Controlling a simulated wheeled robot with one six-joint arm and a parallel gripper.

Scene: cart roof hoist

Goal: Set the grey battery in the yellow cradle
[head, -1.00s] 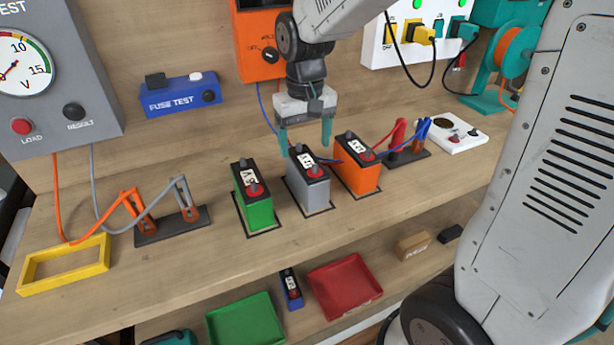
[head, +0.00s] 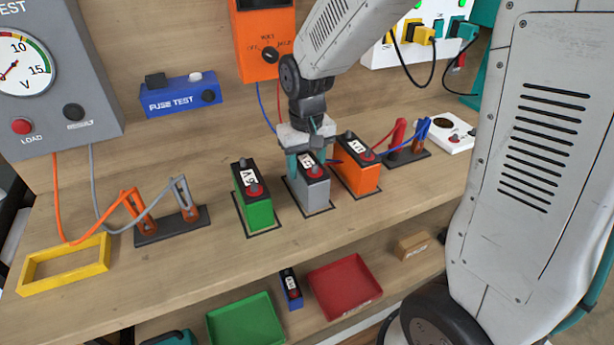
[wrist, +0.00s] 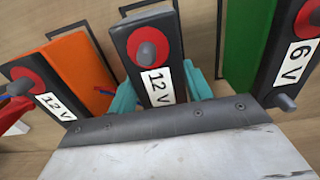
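The grey battery (head: 314,194) stands upright on the bench in a black outline, between the green and orange batteries. Its black top with a 12 V label shows in the wrist view (wrist: 152,55). My gripper (head: 305,166) is lowered over it from above, with one teal finger on each side of the battery. In the wrist view the fingers (wrist: 160,92) straddle the battery top; whether they touch it is unclear. The yellow cradle (head: 62,265), an empty rectangular frame, lies at the bench's front left.
The green battery (head: 257,208) stands close on the left and the orange battery (head: 360,178) close on the right. A clip stand (head: 172,228) with orange and grey leads stands between the green battery and the cradle. A shelf below holds green (head: 243,322) and red trays (head: 345,287).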

